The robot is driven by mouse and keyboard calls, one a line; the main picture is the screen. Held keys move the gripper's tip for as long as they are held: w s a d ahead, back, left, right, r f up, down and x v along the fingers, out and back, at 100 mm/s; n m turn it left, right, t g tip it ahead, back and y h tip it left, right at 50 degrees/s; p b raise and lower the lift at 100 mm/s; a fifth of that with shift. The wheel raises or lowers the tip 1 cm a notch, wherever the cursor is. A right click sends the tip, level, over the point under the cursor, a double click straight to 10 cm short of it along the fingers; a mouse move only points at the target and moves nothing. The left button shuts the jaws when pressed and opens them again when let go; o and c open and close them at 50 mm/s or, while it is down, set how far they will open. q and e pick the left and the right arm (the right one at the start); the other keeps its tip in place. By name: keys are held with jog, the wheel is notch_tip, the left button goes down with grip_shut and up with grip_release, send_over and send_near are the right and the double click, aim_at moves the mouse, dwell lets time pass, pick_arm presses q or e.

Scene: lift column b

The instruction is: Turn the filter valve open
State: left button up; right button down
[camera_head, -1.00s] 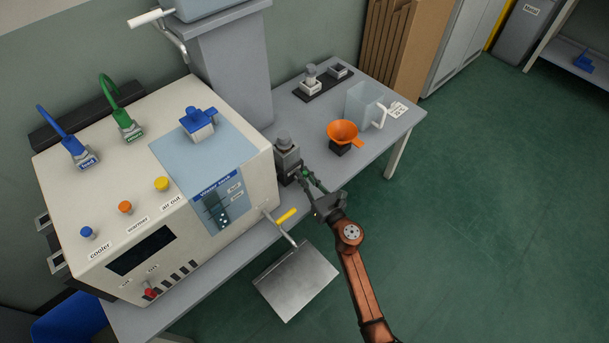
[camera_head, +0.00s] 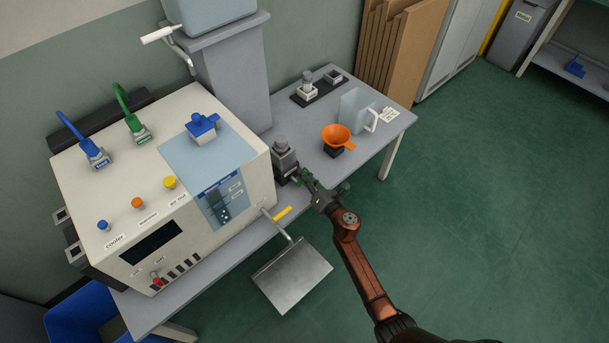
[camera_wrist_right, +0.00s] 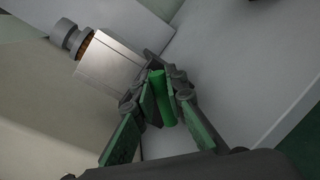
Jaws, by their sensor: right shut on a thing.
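The filter unit (camera_head: 283,158) is a grey block with a round dark cap, standing on the table against the right side of the white machine. In the right wrist view the filter unit (camera_wrist_right: 108,68) is at the upper left, and a green valve handle (camera_wrist_right: 157,88) is beside it. My right gripper (camera_head: 302,178) reaches the filter unit's right side. In the right wrist view its fingers (camera_wrist_right: 166,98) are shut around the green handle. The fingers hide part of the handle and its joint with the block. My left gripper is not in view.
The white machine (camera_head: 95,205) fills the left of the table. A yellow-handled lever (camera_head: 282,214) and a metal plate (camera_head: 292,275) are in front of it. An orange funnel (camera_head: 336,136) and a clear jug (camera_head: 352,108) stand behind the gripper. Green floor is free on the right.

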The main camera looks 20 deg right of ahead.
jog(key=m, duration=0.1)
jog(key=d+f+m+p, duration=0.1)
jog(key=m, duration=0.1)
jog(key=m+g+p, duration=0.1)
jog(key=shift+w+d+f+m+y, duration=0.15)
jog(key=shift+w+f+m+y, duration=0.1)
jog(key=shift+m+y, duration=0.15)
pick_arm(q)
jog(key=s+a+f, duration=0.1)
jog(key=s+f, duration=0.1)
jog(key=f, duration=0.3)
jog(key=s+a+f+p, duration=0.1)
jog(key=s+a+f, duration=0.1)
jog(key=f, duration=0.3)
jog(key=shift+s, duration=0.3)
pick_arm(e)
jog(key=shift+d+f+m+y, duration=0.1)
jog(key=shift+f+m+y, duration=0.1)
jog(key=shift+f+m, duration=0.35)
jog(key=shift+d+f+m+y, duration=0.1)
jog(key=shift+f+m+y, duration=0.15)
jog(key=shift+m, duration=0.6)
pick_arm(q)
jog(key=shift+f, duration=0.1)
pick_arm(e)
jog(key=c, duration=2)
grip_release()
jog(key=shift+o, duration=0.2)
